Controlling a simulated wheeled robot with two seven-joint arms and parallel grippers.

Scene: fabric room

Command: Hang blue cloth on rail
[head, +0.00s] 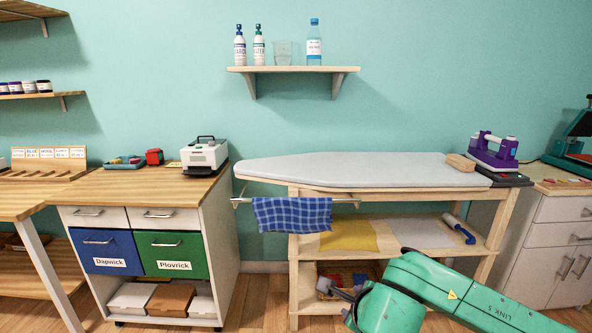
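A blue checked cloth (291,214) hangs draped over a thin metal rail (345,202) at the front of the ironing table, left of the rail's middle. Its lower edge hangs free and no gripper touches it. My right arm comes in from the lower right, below and to the right of the cloth. A small grey part (342,294) sticks out beyond its green links; whether it is open or shut is not clear. My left gripper is out of view.
The ironing board (360,170) bears a wooden block (460,162) and a purple iron (493,148) at its right. The shelf below holds yellow and grey cloths (350,235) and a blue-handled roller (459,229). A drawer cabinet (150,245) stands left, with floor between.

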